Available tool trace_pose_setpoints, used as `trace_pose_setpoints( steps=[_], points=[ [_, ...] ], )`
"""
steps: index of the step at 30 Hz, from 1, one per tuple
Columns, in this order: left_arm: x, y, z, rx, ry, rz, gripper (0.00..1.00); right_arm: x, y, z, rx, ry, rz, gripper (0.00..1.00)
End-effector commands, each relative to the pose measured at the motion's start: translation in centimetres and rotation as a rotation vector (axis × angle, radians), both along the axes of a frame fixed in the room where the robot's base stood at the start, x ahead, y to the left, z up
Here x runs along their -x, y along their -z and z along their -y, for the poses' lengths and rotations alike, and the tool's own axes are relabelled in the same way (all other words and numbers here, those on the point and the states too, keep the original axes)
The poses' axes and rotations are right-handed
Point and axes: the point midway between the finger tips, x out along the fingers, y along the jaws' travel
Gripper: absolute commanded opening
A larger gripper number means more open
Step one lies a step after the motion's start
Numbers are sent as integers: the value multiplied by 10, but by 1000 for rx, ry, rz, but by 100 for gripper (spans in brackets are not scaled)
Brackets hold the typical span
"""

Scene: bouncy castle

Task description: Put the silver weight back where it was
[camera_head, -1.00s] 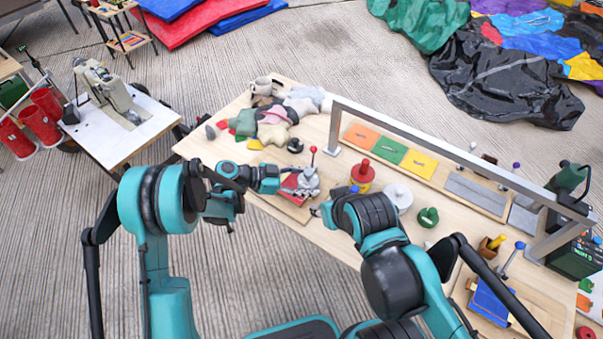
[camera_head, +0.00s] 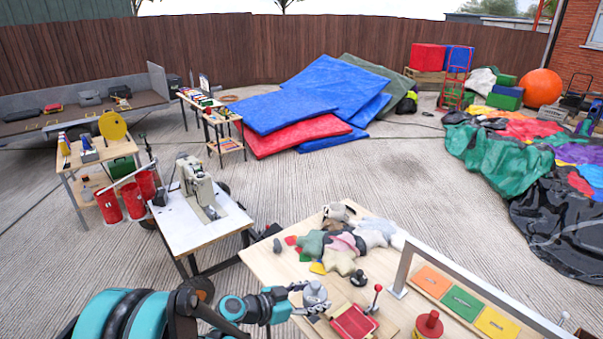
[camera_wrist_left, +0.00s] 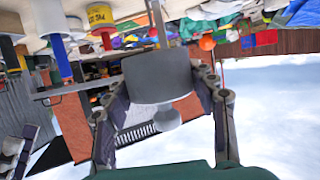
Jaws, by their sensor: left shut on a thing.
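My left gripper (camera_head: 300,297) comes in from the lower left of the head view and is shut on the silver weight (camera_head: 315,294). In the left wrist view the weight (camera_wrist_left: 158,75) is a plain grey cylinder with a small knob, held between the two fingers (camera_wrist_left: 163,95). In the head view it is left of a red tray (camera_head: 355,321) with an upright red-knobbed lever (camera_head: 377,288). The weight looks held above the near-left part of the wooden table (camera_head: 268,255); its exact height is hard to tell. My right gripper is out of view.
Fabric pieces (camera_head: 342,248) and a mug (camera_head: 335,211) lie behind. A white table with a sewing machine (camera_head: 200,188) stands left, across a floor gap.

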Motion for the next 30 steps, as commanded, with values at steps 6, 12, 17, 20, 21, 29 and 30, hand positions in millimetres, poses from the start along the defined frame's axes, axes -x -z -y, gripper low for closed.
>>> trace_pose_setpoints(
  steps=[6, 12, 17, 20, 21, 29, 30],
  points=[
    [-2, -33, -106, 1, -371, 1, 0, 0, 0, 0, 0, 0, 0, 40],
    [11, -51, -174, 2, -608, 2, 0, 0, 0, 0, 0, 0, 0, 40],
    [21, -59, -204, 1, -711, 2, 0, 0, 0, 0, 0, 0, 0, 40],
    [24, -61, -213, 1, -743, 1, 0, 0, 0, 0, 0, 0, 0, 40],
    [25, -61, -215, 1, -750, 1, 0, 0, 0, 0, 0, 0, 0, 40],
    [25, -62, -217, 1, -756, 1, 0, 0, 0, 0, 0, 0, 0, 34],
    [25, -62, -216, 1, -756, 1, 0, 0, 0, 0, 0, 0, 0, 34]
  ],
)
